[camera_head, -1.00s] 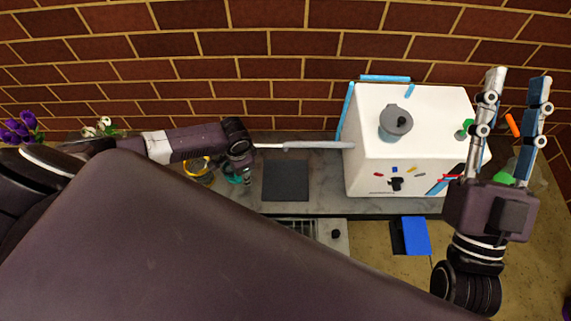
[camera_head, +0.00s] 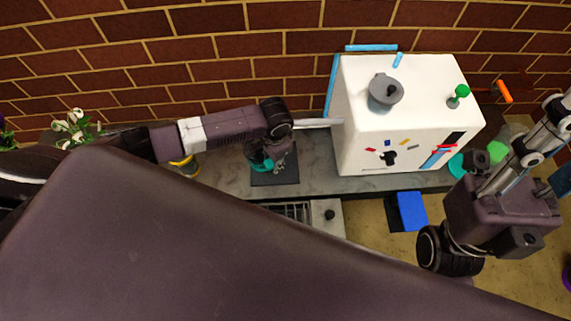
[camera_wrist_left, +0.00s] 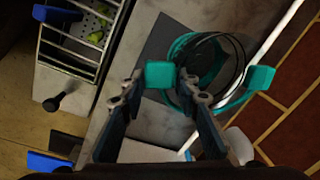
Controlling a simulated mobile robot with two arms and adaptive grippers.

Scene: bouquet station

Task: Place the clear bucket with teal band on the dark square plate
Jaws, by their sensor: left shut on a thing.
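The clear bucket with teal band (camera_head: 258,160) is at my left gripper (camera_head: 280,160) and looks to be over the dark square plate (camera_head: 275,179). The left gripper is shut on the bucket's rim side and partly hides it. In the left wrist view the bucket (camera_wrist_left: 218,72) shows its round teal rim and teal tabs, with the left fingers (camera_wrist_left: 168,92) at the near tab. The plate (camera_wrist_left: 160,42) shows beside and under it. I cannot tell whether the bucket touches the plate.
A white box (camera_head: 400,110) with a grey lidded pot (camera_head: 385,92) on top stands right of the plate. A yellow-banded container (camera_head: 186,166) is left of it, partly behind my arm. The grey counter (camera_head: 330,184) is clear between plate and box.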

